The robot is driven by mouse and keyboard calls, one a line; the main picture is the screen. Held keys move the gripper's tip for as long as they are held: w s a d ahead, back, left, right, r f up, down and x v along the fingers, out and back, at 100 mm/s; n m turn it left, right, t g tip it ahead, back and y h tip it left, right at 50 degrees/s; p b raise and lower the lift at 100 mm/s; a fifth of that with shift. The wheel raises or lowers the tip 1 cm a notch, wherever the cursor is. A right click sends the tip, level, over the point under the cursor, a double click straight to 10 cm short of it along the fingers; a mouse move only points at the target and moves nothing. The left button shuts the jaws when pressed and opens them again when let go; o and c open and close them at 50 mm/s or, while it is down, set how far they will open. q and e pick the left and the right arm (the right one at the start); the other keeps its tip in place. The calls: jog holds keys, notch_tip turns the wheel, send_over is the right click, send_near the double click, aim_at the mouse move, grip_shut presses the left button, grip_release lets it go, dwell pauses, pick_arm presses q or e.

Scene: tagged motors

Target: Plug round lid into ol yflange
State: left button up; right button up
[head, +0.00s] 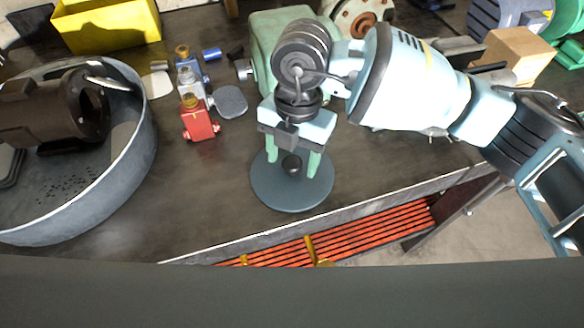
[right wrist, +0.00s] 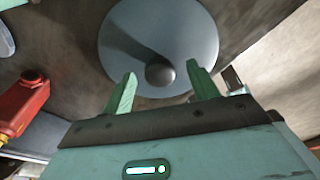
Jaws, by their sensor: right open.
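The round lid (head: 268,192) is a flat blue-grey disc with a dark round knob at its centre. It lies on the dark bench near the front edge, and it also shows in the right wrist view (right wrist: 190,30). My right gripper (head: 293,166) is open, pointing down over the lid. Its green fingers stand apart on either side of the knob (right wrist: 160,72), with nothing seen gripped. A round flange-like housing with a rusty centre (head: 357,20) stands at the back; I cannot tell if it is the named flange. My left gripper is not in view.
A large round metal tub (head: 125,165) holding a brown motor (head: 50,110) stands at the left. A red tagged part (head: 199,124) and a small grey disc (head: 230,101) lie left of my gripper. A green motor (head: 265,35) stands behind it. Bare bench lies between tub and lid.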

aim_at(296, 164)
jog(key=shift+r, duration=0.1)
jog(key=c, duration=1)
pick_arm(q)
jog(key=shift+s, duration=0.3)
pick_arm(e)
jog(key=shift+r, duration=0.1)
jog(key=shift+r, duration=0.25)
jog(key=r, duration=0.1)
jog(key=d+r, duration=0.1)
jog(key=r, duration=0.1)
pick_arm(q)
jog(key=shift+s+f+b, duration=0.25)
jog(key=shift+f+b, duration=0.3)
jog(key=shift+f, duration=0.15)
pick_arm(e)
jog(key=s+d+r, duration=0.1)
jog(key=s+d, duration=0.3)
jog(key=d, duration=1)
jog(key=shift+d, duration=0.3)
jog(key=shift+r, duration=0.1)
